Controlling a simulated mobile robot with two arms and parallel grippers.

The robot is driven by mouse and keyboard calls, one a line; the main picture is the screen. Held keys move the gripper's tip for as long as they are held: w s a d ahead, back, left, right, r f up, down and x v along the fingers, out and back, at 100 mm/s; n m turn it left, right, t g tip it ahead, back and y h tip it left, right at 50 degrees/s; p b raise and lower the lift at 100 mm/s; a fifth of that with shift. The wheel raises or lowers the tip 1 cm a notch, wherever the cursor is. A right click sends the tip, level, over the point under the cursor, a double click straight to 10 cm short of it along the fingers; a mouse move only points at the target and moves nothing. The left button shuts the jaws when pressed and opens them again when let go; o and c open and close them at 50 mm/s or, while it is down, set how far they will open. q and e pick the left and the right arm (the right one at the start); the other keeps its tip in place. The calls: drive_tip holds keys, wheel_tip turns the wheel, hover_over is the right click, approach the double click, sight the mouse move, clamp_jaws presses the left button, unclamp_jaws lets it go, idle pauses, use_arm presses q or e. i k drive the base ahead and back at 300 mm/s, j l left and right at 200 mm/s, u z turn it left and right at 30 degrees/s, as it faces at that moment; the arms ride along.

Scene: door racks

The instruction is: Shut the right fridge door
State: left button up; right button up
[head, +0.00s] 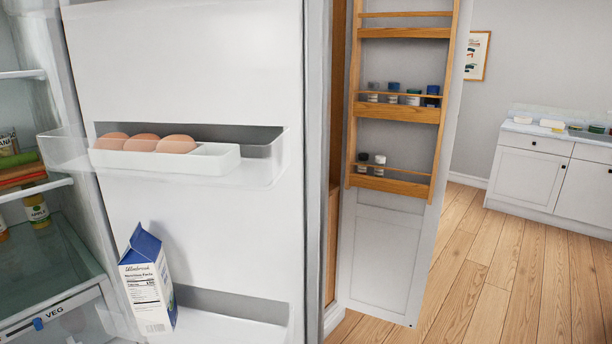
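The right fridge door (200,60) stands open in the middle left of the head view, its white inner side facing me. Its clear upper bin (262,172) holds a white egg tray (215,160) with brown eggs (143,142). Its lower bin (235,325) is cut off by the frame's bottom edge. A blue and white milk carton (147,285) stands tilted at the left end of that bin. The fridge interior (50,235) shows at the left. Neither of my grippers is in view.
An open cupboard door (385,260) with a wooden spice rack (398,112) stands right of the fridge door. Several jars (413,97) sit on it. A white counter (530,172) is at the far right. The wooden floor (510,270) at the right is clear.

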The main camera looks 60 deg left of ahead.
sight(245, 250)
drive_tip(key=i+l+u, duration=0.15)
drive_tip(key=i, duration=0.25)
drive_tip(key=i+l+u, duration=0.15)
drive_tip(key=i, duration=0.3)
drive_tip(key=i+u, duration=0.2)
drive_tip(key=u, duration=0.3)
drive_tip(key=i+u, duration=0.2)
drive_tip(key=u, duration=0.25)
drive_tip(key=i+l+u, duration=0.1)
drive_tip(key=u, duration=0.4)
drive_tip(key=i+l+u, duration=0.2)
drive_tip(key=u, duration=0.25)
drive_tip(key=i+l+u, duration=0.1)
drive_tip(key=u, duration=0.3)
drive_tip(key=i+l+u, duration=0.1)
drive_tip(key=u, duration=0.35)
drive_tip(key=i+l+u, duration=0.2)
drive_tip(key=u, duration=0.2)
drive_tip(key=i+l+u, duration=0.1)
drive_tip(key=u, duration=0.35)
drive_tip(key=l+u, duration=0.55)
drive_tip(key=u, duration=0.25)
